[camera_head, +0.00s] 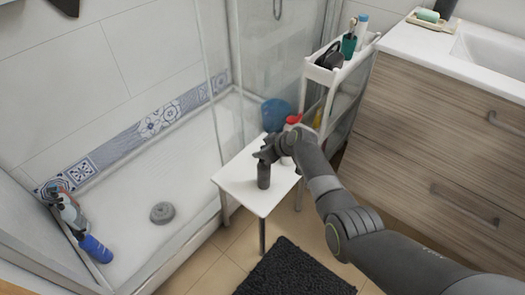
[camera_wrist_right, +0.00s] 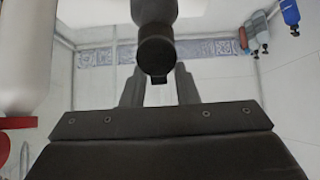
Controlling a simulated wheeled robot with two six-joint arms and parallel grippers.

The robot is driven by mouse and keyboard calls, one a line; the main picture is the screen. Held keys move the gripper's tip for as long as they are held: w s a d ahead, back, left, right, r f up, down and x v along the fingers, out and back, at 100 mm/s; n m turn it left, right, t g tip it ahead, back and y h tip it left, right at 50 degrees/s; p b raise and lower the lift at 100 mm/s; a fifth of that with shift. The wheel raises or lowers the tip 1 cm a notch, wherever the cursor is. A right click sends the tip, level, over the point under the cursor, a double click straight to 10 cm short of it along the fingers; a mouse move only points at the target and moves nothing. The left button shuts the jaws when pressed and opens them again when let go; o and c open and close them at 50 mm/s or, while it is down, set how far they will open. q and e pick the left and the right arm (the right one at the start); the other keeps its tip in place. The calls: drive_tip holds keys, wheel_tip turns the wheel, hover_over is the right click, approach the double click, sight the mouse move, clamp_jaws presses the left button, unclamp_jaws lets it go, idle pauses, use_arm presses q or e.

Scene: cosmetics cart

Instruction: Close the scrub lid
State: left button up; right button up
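A dark bottle, which I take to be the scrub (camera_head: 263,176), stands upright on a white stool (camera_head: 240,189) in the head view. My right gripper (camera_head: 270,152) is at the height of its top, and the gripper partly hides it. In the right wrist view, which looks upside down, the dark scrub (camera_wrist_right: 155,12) comes down from the top edge. Its lid end (camera_wrist_right: 156,52) is in front of the gap between my right gripper's two fingers (camera_wrist_right: 158,82). The fingers are apart. I cannot tell whether they touch it or how the lid sits. My left gripper is not in view.
A white bottle with a red top (camera_head: 293,119) stands close behind the gripper; a white body also shows in the wrist view (camera_wrist_right: 25,60). A white cart (camera_head: 325,75) and wooden cabinet (camera_head: 430,130) are at the right. The shower tray (camera_head: 150,185) lies left, a dark mat (camera_head: 295,270) in front.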

clamp_jaws()
